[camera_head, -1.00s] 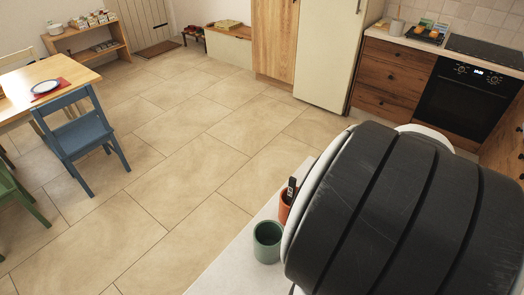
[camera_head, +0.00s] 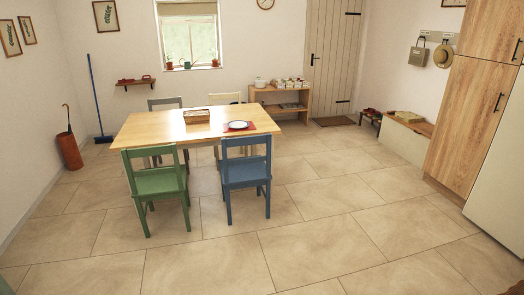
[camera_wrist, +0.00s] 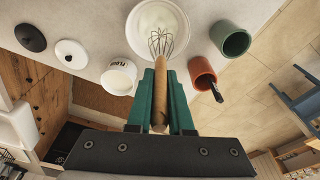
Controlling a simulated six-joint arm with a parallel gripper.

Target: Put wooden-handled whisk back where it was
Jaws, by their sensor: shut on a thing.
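The wooden-handled whisk (camera_wrist: 161,85) shows in the wrist view, its wire head pointing away from my gripper. My gripper (camera_wrist: 161,76) is shut on the whisk's wooden handle, between its two green fingers. The wire head overlaps a white bowl (camera_wrist: 137,22) in the picture; I cannot tell whether it touches the bowl. An orange cup (camera_wrist: 203,72) with a dark-handled thing in it and a green cup (camera_wrist: 231,39) stand to the right of the whisk. Neither my gripper nor the whisk is in the head view.
A white lettered mug (camera_wrist: 118,77) stands left of the whisk. The head view shows a table (camera_head: 160,128), green and blue chairs (camera_head: 246,172) and open tiled floor.

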